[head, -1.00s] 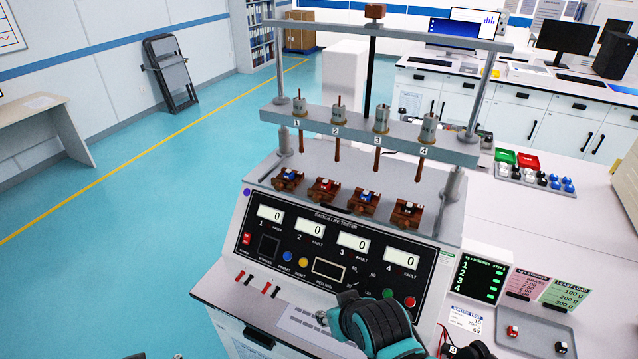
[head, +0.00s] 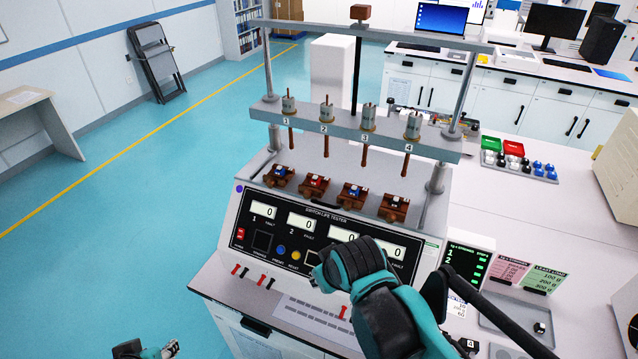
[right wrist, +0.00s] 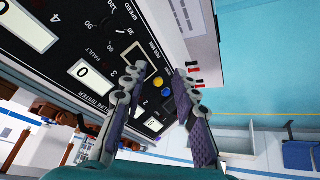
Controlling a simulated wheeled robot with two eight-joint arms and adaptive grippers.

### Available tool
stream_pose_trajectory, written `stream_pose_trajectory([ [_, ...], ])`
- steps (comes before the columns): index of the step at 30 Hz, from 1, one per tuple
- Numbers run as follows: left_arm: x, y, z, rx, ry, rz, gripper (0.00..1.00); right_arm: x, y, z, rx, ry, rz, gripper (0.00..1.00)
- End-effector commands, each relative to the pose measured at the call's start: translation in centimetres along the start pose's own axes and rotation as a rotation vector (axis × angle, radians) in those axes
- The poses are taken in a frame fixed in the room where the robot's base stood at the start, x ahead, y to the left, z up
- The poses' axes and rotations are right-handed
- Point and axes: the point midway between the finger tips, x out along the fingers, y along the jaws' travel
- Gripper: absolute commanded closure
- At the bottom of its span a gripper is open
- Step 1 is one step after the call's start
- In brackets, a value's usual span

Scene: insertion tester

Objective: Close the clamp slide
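The switch life tester (head: 330,228) stands on the bench with a row of brown clamps, (head: 280,177) (head: 314,186) (head: 352,195) (head: 394,207), each with a small switch in it. Which part is a slide, and whether it is open, is too small to tell. My right gripper (head: 322,268) is in front of the tester's panel, below the clamps and apart from them. In the right wrist view, its fingers (right wrist: 153,84) are spread with nothing between them; a brown clamp (right wrist: 50,112) shows at left. My left gripper (head: 158,350) is at the bottom left edge, mostly cut off.
Plungers hang from a grey crossbar (head: 345,132) above the clamps. A grey tray (head: 512,316) lies at right, partly behind my right arm. Red and green bins (head: 503,146) and coloured switches stand farther right.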

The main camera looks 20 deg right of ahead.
Motion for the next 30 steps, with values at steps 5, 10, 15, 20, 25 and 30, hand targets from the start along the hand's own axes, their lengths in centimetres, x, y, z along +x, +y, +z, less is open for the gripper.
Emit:
stream_pose_trajectory([
  [5,-6.6,0.0,-4.8,0.0,0.0,0.0,0.6,-5.0,2.8,-8.7,-0.214,-0.129,-0.002,0.71],
  [10,-11.2,0.0,-8.0,0.0,0.0,0.0,0.6,-6.5,5.0,-14.9,-0.414,-0.253,-0.029,0.71],
  [15,-14.3,0.0,-10.3,0.0,0.0,0.0,0.6,-6.5,6.7,-18.9,-0.566,-0.348,-0.067,0.71],
  [20,-15.5,0.0,-11.1,0.0,0.0,0.0,0.6,-5.9,7.4,-20.2,-0.639,-0.393,-0.09,0.71],
  [25,-15.4,0.0,-11.0,0.0,0.0,0.0,0.6,-4.5,7.5,-19.9,-0.654,-0.402,-0.096,0.71],
  [30,-15.2,0.0,-10.9,0.0,0.0,0.0,0.6,-1.9,7.6,-18.8,-0.652,-0.401,-0.095,0.71],
])
